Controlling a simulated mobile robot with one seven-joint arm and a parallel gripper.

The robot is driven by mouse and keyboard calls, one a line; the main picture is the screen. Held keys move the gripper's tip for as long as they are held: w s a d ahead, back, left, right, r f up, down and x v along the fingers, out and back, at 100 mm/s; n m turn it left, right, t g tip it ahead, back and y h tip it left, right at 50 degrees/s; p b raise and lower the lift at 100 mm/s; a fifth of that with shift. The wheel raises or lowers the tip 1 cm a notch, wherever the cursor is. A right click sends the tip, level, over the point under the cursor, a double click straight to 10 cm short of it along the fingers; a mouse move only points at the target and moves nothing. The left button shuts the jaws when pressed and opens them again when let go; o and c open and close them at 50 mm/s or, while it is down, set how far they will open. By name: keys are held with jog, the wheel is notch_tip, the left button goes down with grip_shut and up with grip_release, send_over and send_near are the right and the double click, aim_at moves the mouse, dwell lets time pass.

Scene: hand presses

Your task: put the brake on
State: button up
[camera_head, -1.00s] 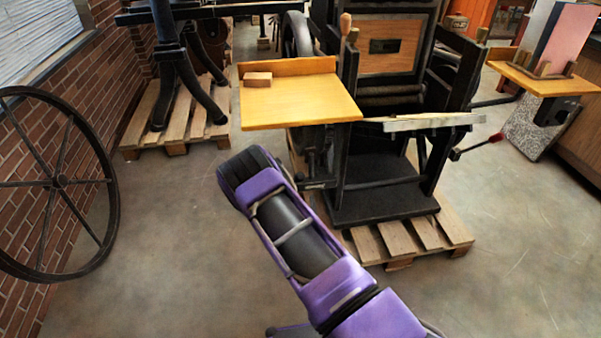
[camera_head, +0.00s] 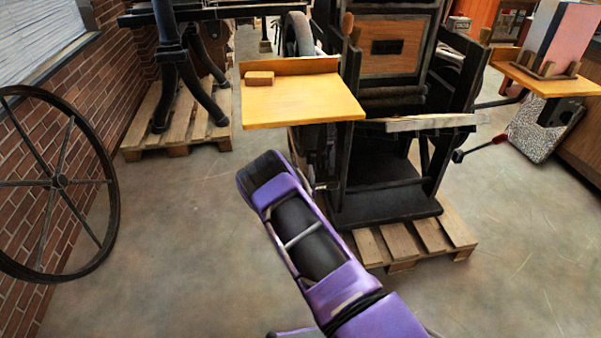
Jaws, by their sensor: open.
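The hand press (camera_head: 388,205) is a black iron frame with a wooden panel, standing on a pallet ahead of me. A lever with a wooden knob (camera_head: 347,22) rises at its upper left. A rod with a red tip (camera_head: 499,139) sticks out at its lower right. I cannot tell which lever is the brake. My purple arm reaches up from the bottom to the press's lower left side. My gripper does not show; it is hidden past the dark end of the arm. The press's lower left side is partly covered by my arm.
A yellow wooden feed board (camera_head: 300,105) with a small block (camera_head: 260,78) juts out above my arm's end. A pallet (camera_head: 430,240) lies under the press. A spoked wheel (camera_head: 58,182) leans at the brick wall.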

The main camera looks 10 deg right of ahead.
grip_shut()
dwell(1.4)
